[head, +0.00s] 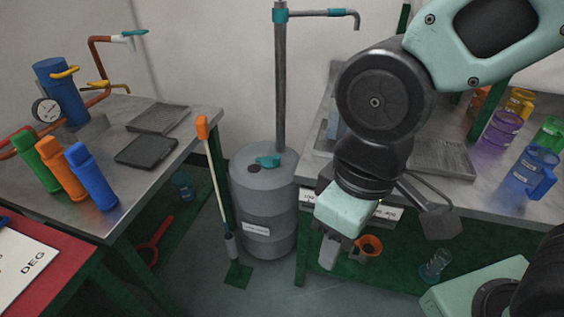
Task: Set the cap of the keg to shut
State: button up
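The keg (264,215) is a grey ribbed barrel with a white label, standing upright on the floor between the two tables. Its cap (268,160) is a small teal piece on the top. A dark round spot (254,168), which looks like an opening, shows beside the cap and does not appear covered by it. My gripper (328,254) points down to the right of the keg, in front of the right table, apart from the keg and cap. Its fingers are small and partly hidden by the hand, so I cannot tell whether they are open.
The left table (190,125) holds bottles and plates.

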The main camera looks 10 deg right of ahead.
aim_at(269, 162)
jog(key=i+j, duration=0.4)
jog(key=i+j+u, duration=0.15)
jog(key=i+j, duration=0.2)
jog(key=i, duration=0.25)
